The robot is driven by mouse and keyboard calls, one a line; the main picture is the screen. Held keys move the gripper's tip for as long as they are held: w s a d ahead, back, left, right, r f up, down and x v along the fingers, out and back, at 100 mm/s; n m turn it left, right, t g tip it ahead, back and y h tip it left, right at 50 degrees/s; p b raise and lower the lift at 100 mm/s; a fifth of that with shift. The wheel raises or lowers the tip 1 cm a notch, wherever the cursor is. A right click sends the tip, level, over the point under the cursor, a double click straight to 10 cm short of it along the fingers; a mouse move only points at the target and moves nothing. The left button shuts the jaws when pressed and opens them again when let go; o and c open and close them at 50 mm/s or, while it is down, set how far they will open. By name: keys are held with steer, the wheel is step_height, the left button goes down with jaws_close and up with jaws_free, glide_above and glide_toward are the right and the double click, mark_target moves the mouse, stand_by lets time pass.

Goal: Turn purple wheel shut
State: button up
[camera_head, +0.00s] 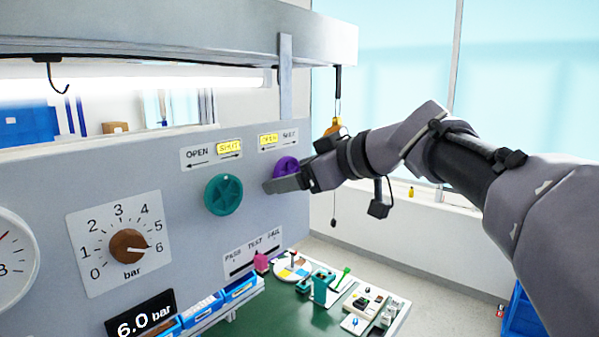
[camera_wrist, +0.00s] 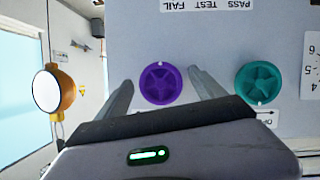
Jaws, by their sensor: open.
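The purple wheel (camera_head: 286,165) is on the upright grey panel, right of a teal wheel (camera_head: 223,195). My gripper (camera_head: 275,185) is in front of it and hides its lower part in the head view. In the wrist view, which looks upside down, the purple wheel (camera_wrist: 161,83) shows whole between the two spread fingers of my gripper (camera_wrist: 160,76). The gripper is open and empty. I cannot tell whether the fingertips reach the wheel's depth. The label (camera_head: 279,138) above the wheel has its left word highlighted yellow and arrows beneath.
The teal wheel (camera_wrist: 259,83) is close beside one finger in the wrist view. A brown knob (camera_head: 128,246) on a bar dial is further left. An orange item (camera_head: 336,127) hangs at the panel's right edge. A green bench (camera_head: 275,310) with small parts lies below.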

steer(key=c, duration=1.4)
steer(key=shift+o, duration=0.2)
